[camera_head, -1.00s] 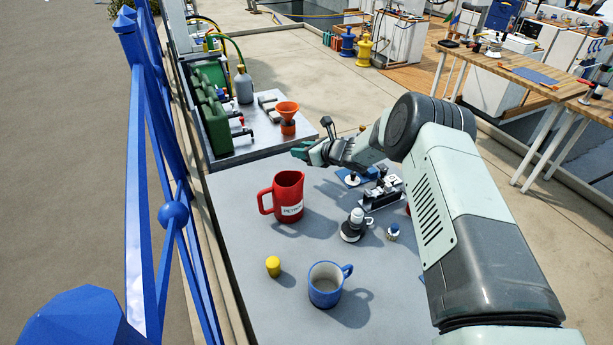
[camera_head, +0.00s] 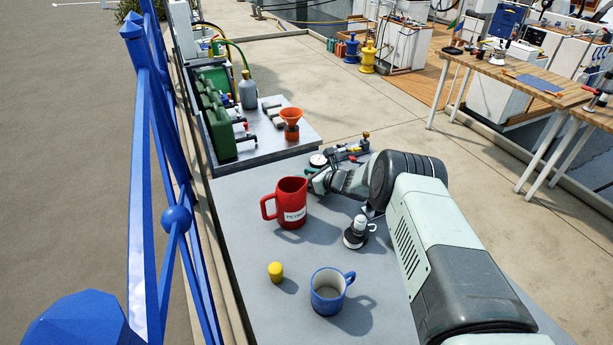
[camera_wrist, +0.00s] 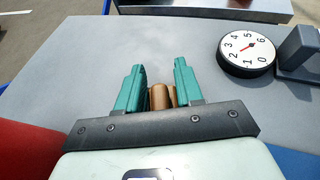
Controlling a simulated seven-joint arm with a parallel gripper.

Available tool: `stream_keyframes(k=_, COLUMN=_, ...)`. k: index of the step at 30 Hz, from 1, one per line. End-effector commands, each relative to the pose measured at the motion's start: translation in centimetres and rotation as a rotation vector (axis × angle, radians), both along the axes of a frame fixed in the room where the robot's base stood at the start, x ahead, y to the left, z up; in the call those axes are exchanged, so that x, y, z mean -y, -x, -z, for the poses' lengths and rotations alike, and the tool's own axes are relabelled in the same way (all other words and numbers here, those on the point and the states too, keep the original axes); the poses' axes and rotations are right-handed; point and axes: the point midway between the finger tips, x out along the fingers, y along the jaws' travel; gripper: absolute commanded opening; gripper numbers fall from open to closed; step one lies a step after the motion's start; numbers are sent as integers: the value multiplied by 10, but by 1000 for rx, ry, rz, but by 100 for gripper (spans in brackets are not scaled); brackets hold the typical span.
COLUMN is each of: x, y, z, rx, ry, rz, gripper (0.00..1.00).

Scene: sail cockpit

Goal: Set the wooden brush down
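In the wrist view, a brown, wood-coloured piece (camera_wrist: 160,97) fills the gap between the teal fingers of my gripper (camera_wrist: 160,85). I take it to be the wooden brush; only a short part shows, and its bristles are hidden. The fingers appear shut on it. In the head view my gripper (camera_head: 318,181) is low over the grey table (camera_head: 240,215), just right of the red pitcher (camera_head: 292,212). The brush cannot be made out there. Whether it touches the table I cannot tell.
A round dial gauge (camera_wrist: 246,50) lies ahead to the right. A white-and-black item (camera_head: 356,232), a blue mug (camera_head: 327,297) and a yellow cap (camera_head: 275,271) stand nearer. An orange funnel (camera_head: 291,118) stands on the side bench. Bare tabletop shows ahead of my fingers.

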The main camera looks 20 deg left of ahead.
Motion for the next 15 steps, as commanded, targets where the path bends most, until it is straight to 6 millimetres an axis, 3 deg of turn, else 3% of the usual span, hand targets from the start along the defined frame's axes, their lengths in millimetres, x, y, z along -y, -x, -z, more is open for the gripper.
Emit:
stream_keyframes(k=1, x=0, y=0, z=0, rx=0, ry=1, rz=0, gripper=43)
stream_keyframes(k=5, x=0, y=0, z=0, rx=0, ry=1, rz=0, gripper=61)
stream_keyframes(k=15, x=0, y=0, z=-4, rx=0, ry=1, rz=0, gripper=61)
